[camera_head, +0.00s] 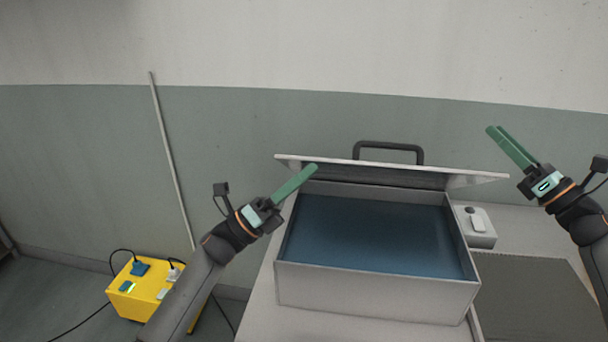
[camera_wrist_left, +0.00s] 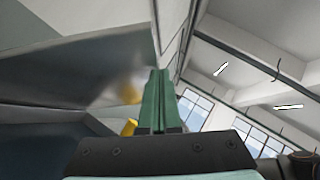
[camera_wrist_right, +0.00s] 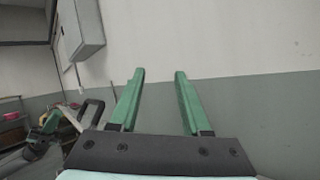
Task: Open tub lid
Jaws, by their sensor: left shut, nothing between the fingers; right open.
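The tub (camera_head: 375,289) is a light grey rectangular box with dark blue inside, standing on a table. Its lid (camera_head: 470,180) is raised at the back edge and tilted up, with a black handle (camera_head: 420,154) on its far side. My left gripper (camera_head: 314,168) is shut and empty, its green fingers at the lid's left part; I cannot tell whether they touch it. In the left wrist view the shut fingers (camera_wrist_left: 158,75) are beside the lid's grey underside (camera_wrist_left: 80,70). My right gripper (camera_head: 491,130) is open and empty, above and right of the lid. Its fingers show apart in the right wrist view (camera_wrist_right: 159,75).
A small white box (camera_head: 482,240) with a switch-like part sits right of the tub. A dark grey mat (camera_head: 530,300) lies in front of it. A yellow box (camera_head: 126,301) with cables stands on the floor at left. A pale rod (camera_head: 170,150) leans on the wall.

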